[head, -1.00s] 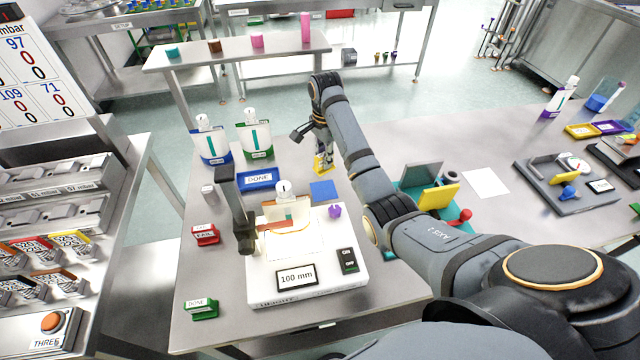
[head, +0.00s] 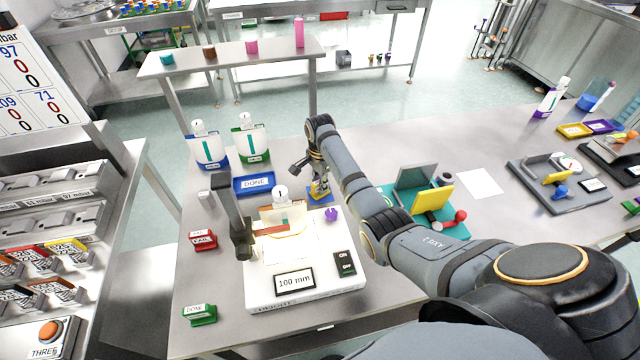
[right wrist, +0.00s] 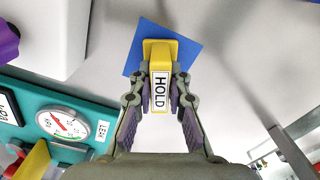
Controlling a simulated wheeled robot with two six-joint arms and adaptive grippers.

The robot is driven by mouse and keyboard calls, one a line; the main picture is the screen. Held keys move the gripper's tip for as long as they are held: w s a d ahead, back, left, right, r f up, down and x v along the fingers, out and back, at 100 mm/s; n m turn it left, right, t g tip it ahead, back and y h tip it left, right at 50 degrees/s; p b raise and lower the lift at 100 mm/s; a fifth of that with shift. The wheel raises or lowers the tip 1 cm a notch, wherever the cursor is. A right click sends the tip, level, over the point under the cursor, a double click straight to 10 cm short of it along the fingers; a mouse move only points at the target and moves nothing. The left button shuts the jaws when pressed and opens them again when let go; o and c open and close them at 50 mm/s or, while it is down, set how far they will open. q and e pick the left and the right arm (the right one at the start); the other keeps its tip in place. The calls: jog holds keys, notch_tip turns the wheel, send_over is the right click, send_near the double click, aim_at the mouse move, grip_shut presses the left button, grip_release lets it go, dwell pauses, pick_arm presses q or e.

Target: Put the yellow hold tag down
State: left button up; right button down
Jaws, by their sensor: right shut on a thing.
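The yellow hold tag (right wrist: 160,75) is between the fingers of my right gripper (right wrist: 161,82) in the right wrist view, its HOLD label facing the camera. My right gripper (head: 318,182) is shut on it. In the head view the tag (head: 318,192) is small and partly covered by the gripper. Behind the tag lies a flat blue square (right wrist: 190,47) on the table; it also shows in the head view (head: 328,200). I cannot tell whether the tag touches the square. My left gripper is not in view.
A white device marked 100 mm (head: 318,291) stands left of the gripper, with a purple knob (head: 331,214) near. A blue DONE tray (head: 254,186) and two pouches stand at the back left. A teal fixture (head: 452,228) with a gauge sits to the right.

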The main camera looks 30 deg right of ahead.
jog(key=shift+f, duration=0.1)
jog(key=c, duration=1.3)
grip_release()
notch_tip(320, 180, up, 12)
